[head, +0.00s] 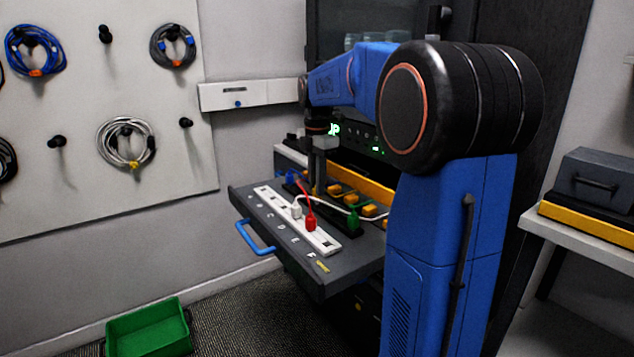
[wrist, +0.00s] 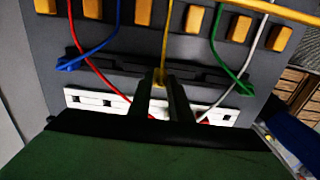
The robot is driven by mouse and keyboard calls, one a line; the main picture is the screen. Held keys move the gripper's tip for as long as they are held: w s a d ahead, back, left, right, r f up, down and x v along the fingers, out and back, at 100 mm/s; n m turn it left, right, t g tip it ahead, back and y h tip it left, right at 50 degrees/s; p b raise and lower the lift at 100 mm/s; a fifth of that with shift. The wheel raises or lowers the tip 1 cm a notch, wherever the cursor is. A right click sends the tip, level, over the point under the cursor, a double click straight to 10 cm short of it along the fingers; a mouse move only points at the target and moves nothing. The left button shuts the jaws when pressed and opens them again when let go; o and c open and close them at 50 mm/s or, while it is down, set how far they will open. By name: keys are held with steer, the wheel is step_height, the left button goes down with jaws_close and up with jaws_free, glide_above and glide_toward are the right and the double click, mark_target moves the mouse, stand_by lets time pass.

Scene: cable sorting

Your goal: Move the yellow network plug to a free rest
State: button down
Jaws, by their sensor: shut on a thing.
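My gripper (wrist: 160,88) is shut on the yellow network plug (wrist: 160,77), whose yellow cable runs up between orange blocks. In the head view my gripper (head: 319,188) points down over the dark rest bar; the yellow plug is hard to make out there. The dark rest bar (wrist: 205,78) holds a blue plug (wrist: 65,64) at one end and a green plug (wrist: 244,89) at the other. The middle of the bar is partly hidden by my fingers. I cannot tell whether the yellow plug touches the bar.
The white socket strip (head: 322,240) lies beside the bar, with a red plug (head: 311,222) and a white plug (head: 296,210) in it. Their loose cables arch near my gripper. Several orange blocks (head: 369,211) line the back. A green bin (head: 148,328) stands on the floor.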

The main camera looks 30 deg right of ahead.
steer(key=shift+f, duration=0.5)
stand_by(0.8)
steer(key=c, duration=1)
jaws_free()
steer(key=shift+c, duration=0.2)
steer(key=shift+r, duration=0.15)
steer(key=shift+r, duration=3.35)
steer(key=shift+s, duration=0.1)
